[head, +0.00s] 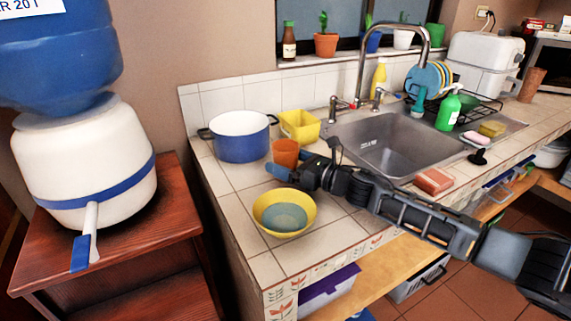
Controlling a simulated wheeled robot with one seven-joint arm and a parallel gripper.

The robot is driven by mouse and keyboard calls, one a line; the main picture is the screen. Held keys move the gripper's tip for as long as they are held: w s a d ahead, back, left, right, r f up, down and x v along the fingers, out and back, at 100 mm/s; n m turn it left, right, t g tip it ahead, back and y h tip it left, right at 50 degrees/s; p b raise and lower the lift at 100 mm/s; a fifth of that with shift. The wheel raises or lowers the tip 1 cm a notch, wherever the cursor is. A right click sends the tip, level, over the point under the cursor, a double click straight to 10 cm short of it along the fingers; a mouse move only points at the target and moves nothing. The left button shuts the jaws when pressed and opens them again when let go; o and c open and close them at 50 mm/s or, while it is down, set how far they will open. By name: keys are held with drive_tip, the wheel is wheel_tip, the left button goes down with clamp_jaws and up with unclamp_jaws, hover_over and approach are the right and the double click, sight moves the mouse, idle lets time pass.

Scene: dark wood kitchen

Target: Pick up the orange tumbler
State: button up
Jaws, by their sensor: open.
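The orange tumbler (285,150) stands upright on the tiled counter, in front of the blue-and-white pot and left of the sink. My gripper (290,164) reaches in from the right, low over the counter, and is open. One fingertip shows at the front left of the tumbler and the other at its right, so the tumbler appears to be at or between the fingers. The gripper hides the tumbler's lower part, and I cannot tell whether a finger touches it.
A yellow bowl (263,211) sits close in front of my gripper. The blue-and-white pot (240,145) and a yellow square container (299,124) stand behind the tumbler. A sink (400,150) and a reddish-brown block (434,181) lie to the right. The counter's left end has free room.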

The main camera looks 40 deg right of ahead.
drive_tip(key=c, duration=1.1)
drive_tip(key=shift+r, duration=0.2)
